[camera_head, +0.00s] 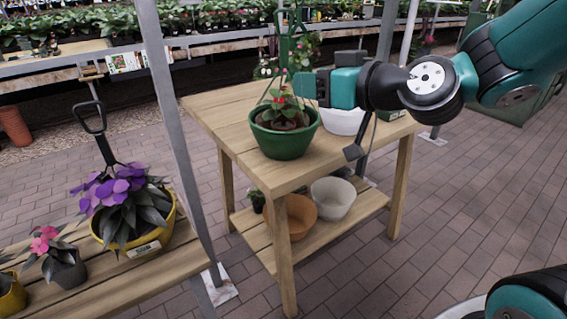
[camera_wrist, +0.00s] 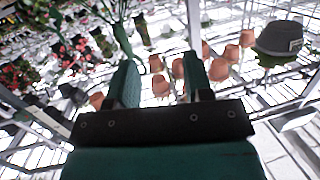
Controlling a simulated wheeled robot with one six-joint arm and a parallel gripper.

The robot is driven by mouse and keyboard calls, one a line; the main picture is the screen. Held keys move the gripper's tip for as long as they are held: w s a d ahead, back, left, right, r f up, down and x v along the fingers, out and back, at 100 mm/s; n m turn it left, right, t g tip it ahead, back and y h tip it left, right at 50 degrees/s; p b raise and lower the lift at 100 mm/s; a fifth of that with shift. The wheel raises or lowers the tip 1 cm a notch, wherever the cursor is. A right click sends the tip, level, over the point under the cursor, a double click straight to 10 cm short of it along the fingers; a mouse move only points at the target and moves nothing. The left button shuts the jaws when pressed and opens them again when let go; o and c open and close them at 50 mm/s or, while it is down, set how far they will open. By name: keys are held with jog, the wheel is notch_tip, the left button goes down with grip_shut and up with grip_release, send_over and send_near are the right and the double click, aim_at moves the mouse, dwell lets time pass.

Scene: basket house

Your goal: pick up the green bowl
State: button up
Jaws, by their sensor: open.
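The green bowl (camera_head: 285,143) stands upright on the upper top of the wooden table (camera_head: 215,115) in the head view. It holds soil and a leafy plant with red flowers, and a green hanger rises above it. My gripper (camera_head: 303,88) is level, just above the bowl's right side and close to the hanger and plant. In the wrist view my gripper (camera_wrist: 160,75) has its two teal fingers apart with nothing held between them. A green hanger-like strand shows beyond the left finger there. I cannot tell whether the fingers touch the hanger.
A white bowl (camera_head: 345,121) stands right of the green bowl, partly under my arm. The lower shelf holds an orange bowl (camera_head: 299,216) and a cream bowl (camera_head: 333,198). A grey post (camera_head: 180,130) and a yellow pot (camera_head: 137,235) of purple flowers are left. The brick floor at right is open.

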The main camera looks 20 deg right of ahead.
aim_at(286, 58)
jog(key=w+d+m+t+h, duration=0.2)
jog(key=w+d+t, duration=0.1)
jog(key=d, duration=0.2)
jog(key=p+x, duration=1)
jog(key=shift+a+r+p, duration=0.1)
jog(key=shift+a+p, duration=0.3)
jog(key=shift+w+a+p, duration=0.2)
jog(key=shift+w+p, duration=0.1)
jog(key=shift+w, duration=0.25)
jog(key=shift+w+a+p, duration=0.15)
jog(key=shift+w+p, duration=0.4)
jog(key=shift+p, duration=0.15)
jog(key=p+x, duration=0.3)
jog(key=shift+r, duration=0.15)
jog(key=shift+w+a+f+p, duration=0.25)
jog(key=shift+w+p, duration=0.15)
jog(key=shift+w, duration=0.15)
grip_shut()
